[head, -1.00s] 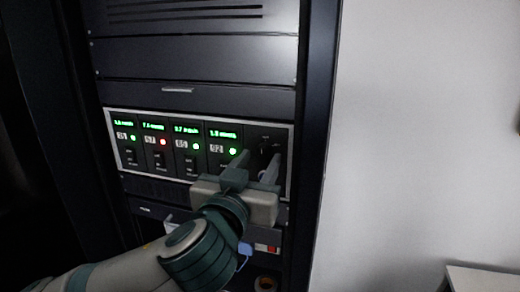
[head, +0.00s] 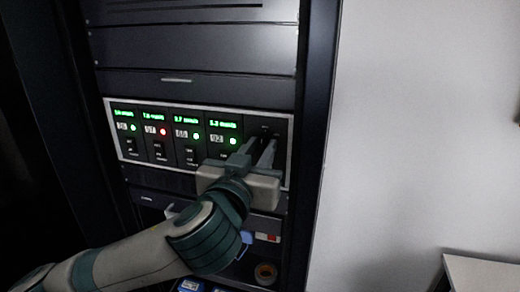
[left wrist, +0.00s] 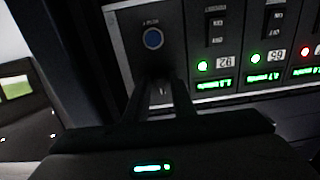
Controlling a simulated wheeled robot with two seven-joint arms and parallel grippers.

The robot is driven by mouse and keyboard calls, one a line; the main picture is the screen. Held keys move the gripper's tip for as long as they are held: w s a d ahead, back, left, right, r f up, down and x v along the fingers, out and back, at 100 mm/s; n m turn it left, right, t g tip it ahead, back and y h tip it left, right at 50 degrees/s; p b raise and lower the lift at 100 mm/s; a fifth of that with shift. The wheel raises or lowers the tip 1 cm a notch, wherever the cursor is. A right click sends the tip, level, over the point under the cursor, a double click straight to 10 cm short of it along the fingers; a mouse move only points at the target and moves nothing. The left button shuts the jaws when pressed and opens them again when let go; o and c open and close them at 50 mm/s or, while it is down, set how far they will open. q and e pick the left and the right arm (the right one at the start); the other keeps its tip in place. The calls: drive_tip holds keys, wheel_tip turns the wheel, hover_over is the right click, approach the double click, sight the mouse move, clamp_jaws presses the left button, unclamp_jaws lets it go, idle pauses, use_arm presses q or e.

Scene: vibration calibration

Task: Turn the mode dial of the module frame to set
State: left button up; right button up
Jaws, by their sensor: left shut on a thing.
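The module frame (head: 113,104) is a silver-edged unit in the rack, with several dark modules showing green displays. At its right end is a dark panel, where my left gripper (head: 259,150) reaches in from below. Its two fingers are close together, shut on the mode dial. The dial is mostly hidden; a small pale bit of the mode dial (left wrist: 161,90) shows between the fingers in the left wrist view, where the left gripper (left wrist: 161,86) also appears. My right gripper is not in view.
The module lights are green except one red light (head: 164,132). Below the frame is an open shelf with a tape roll (head: 265,272) and a blue item (head: 246,237). The rack's right post (head: 317,130) stands close beside the panel. A pale table (head: 485,268) is at lower right.

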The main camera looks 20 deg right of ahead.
use_arm(q)
drive_tip(key=shift+f, duration=0.1)
drive_tip(key=shift+m+b, duration=0.5)
drive_tip(key=shift+m, duration=0.2)
drive_tip(key=shift+m+b, duration=0.3)
drive_tip(key=shift+m, duration=0.8)
drive_tip(key=m, duration=0.4)
drive_tip(key=shift+w+a+m, duration=0.1)
drive_tip(key=shift+a+m, duration=0.05)
drive_tip(key=shift+m, duration=0.15)
drive_tip(key=shift+r+m, duration=0.2)
drive_tip(key=shift+m, duration=1.6)
drive_tip(key=o, duration=1)
